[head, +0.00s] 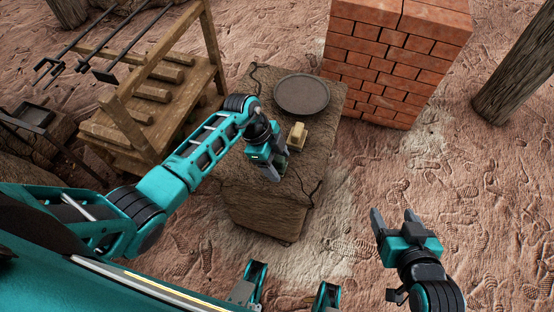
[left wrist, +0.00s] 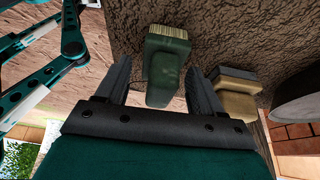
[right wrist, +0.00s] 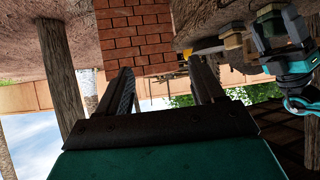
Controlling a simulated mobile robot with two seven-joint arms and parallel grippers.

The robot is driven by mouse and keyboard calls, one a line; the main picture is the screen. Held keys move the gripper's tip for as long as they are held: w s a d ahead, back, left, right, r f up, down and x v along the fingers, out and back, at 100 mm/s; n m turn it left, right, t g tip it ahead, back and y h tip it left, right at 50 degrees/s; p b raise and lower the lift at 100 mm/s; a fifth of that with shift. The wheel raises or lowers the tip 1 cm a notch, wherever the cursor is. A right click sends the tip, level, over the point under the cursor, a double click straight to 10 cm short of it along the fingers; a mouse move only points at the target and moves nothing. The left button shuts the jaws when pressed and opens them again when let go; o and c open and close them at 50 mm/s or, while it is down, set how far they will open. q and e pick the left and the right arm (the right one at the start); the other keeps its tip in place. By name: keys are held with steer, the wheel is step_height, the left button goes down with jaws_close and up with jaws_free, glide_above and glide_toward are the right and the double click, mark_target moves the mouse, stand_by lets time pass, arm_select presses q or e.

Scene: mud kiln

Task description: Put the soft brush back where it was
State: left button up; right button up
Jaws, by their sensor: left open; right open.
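A green-handled brush (left wrist: 165,72) with pale bristles lies on the stone block, between the spread fingers of my left gripper (left wrist: 158,68) in the left wrist view. Gaps show on both sides of it. In the head view my left gripper (head: 271,172) is low over the block's top and mostly hides this brush. A tan wooden block-like piece (head: 297,137) with a darker part stands just beyond; it also shows in the left wrist view (left wrist: 238,95). I cannot tell which one is the soft brush. My right gripper (head: 394,216) is open and empty over the ground at right.
The stone block (head: 262,205) carries a round dark plate (head: 302,94) at its far end. A brick pillar (head: 393,60) stands behind it.

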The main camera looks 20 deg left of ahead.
arm_select(q)
steer(key=shift+a+r, duration=0.15)
steer(key=shift+r, duration=0.35)
steer(key=p+v, duration=0.3)
steer(key=v, duration=0.7)
steer(key=s+d+r+m+t+h, duration=0.2)
steer(key=d+r+h, duration=0.3)
steer(key=d+h, duration=0.3)
step_height(320, 180, up, 7)
steer(key=n+t+y, duration=0.2)
steer(key=n+t, duration=0.8)
steer(key=t, duration=0.4)
glide_above(279, 161)
steer(key=s+a+f+n+y, duration=0.2)
steer(key=a+f+n+y, duration=0.3)
steer(key=y, duration=0.1)
steer(key=s+a+f+n+g+y, duration=0.1)
steer(key=s+f+n+g+y, duration=0.1)
steer(key=s+f+g, duration=0.3)
steer(key=s+f, duration=0.3)
steer(key=shift+s+a+n, duration=0.2)
steer(key=shift+a+n, duration=0.05)
steer(key=shift+n, duration=0.15)
arm_select(e)
steer(key=shift+s+d+r+h, duration=0.3)
steer(key=shift+s+d+r, duration=0.1)
steer(key=shift+d+r, duration=0.25)
